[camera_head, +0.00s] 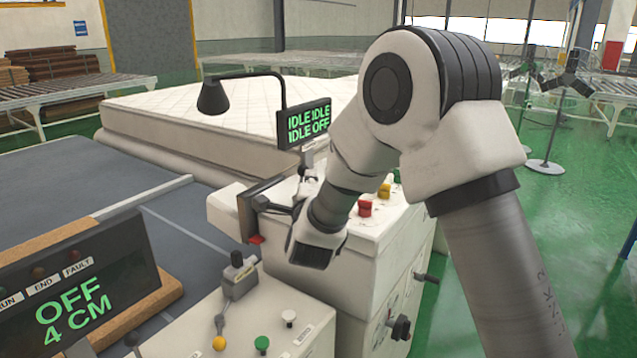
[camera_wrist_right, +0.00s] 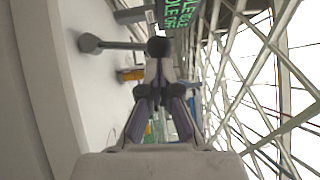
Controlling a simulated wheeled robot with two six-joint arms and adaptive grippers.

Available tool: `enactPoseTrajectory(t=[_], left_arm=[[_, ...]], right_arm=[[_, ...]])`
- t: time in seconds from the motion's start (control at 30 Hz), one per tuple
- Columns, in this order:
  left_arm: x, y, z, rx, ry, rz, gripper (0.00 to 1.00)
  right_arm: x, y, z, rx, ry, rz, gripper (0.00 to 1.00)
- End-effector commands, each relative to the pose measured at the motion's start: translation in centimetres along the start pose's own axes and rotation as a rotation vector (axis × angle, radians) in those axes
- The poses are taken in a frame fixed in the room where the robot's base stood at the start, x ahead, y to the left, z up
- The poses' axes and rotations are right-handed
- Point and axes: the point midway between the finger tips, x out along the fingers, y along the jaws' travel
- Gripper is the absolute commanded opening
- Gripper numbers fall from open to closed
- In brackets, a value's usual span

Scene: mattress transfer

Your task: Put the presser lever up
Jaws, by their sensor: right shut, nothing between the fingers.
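My right arm reaches in from the right in the head view, and its gripper (camera_head: 270,206) is at the white machine head, close to a dark upright plate. In the wrist view the right gripper (camera_wrist_right: 158,65) is shut, with nothing between its fingers. A dark bar with a rounded end (camera_wrist_right: 90,42), possibly the presser lever, lies just beyond the fingertips there. A dark round knob shows right at the fingertips; I cannot tell whether they touch it. The lever cannot be made out surely in the head view, where my wrist hides part of the machine. My left gripper is out of view.
A display reading IDLE and OFF (camera_head: 304,124) stands behind the gripper. A black lamp (camera_head: 213,97) hangs near the white mattress (camera_head: 150,115). Red (camera_head: 365,208) and yellow (camera_head: 384,190) buttons lie beside my wrist. A panel (camera_head: 75,290) reads OFF, 4 CM.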

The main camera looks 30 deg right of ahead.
Motion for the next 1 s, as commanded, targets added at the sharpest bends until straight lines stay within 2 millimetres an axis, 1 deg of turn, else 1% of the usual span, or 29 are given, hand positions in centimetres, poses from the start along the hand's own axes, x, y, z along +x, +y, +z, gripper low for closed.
enactPoseTrajectory(t=[0.03,0.17,0.3,0.5,0.6,0.73,1.0], left_arm=[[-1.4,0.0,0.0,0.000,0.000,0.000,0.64],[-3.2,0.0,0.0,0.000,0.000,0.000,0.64],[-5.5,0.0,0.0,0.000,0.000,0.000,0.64],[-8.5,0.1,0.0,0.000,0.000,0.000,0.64],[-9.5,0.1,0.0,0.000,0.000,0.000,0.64],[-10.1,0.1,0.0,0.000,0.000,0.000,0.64],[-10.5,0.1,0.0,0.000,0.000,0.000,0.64]], right_arm=[[0.3,-1.1,0.4,-0.033,0.000,0.023,0.00],[0.9,-1.6,1.2,-0.134,0.000,0.096,0.00],[1.5,-2.0,2.2,-0.243,-0.001,0.174,0.00],[2.4,-2.0,3.4,-0.390,-0.001,0.280,0.00],[2.8,-1.8,3.9,-0.453,-0.001,0.326,0.00],[3.2,-1.4,4.5,-0.519,0.000,0.373,0.00],[3.7,-1.0,5.1,-0.516,0.000,0.370,0.00]])
